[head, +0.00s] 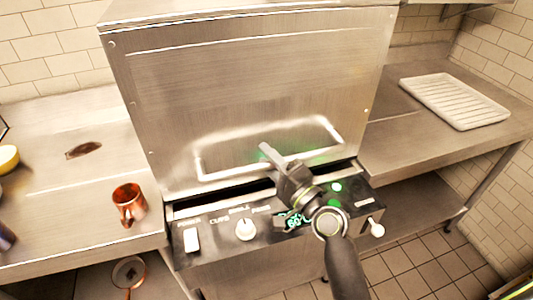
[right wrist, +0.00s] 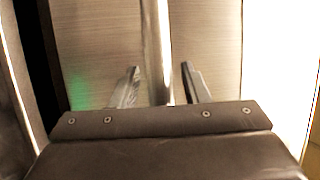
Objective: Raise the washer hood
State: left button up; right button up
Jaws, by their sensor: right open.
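The washer hood (head: 250,85) is a large brushed-steel box over the control panel (head: 215,232). A narrow dark gap shows between its lower edge and the panel. A U-shaped steel bar handle (head: 232,173) runs across the hood's lower front. My right gripper (head: 268,152) is at the middle of the handle, coming in from below. In the right wrist view, the handle bar (right wrist: 157,40) passes between the two open fingers of my right gripper (right wrist: 161,72), with space visible on both sides. My left gripper is not in view.
A copper mug (head: 130,204) stands on the left steel counter (head: 60,135). A white ribbed tray (head: 453,101) lies on the right counter (head: 395,135). A yellow item (head: 8,158) sits at the far left edge. Tiled walls close off the back and right.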

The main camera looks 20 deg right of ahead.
jog(key=shift+w+a, duration=0.2)
jog(key=shift+w, duration=0.15)
jog(key=shift+c, duration=0.2)
grip_shut()
jog(key=shift+r, duration=0.15)
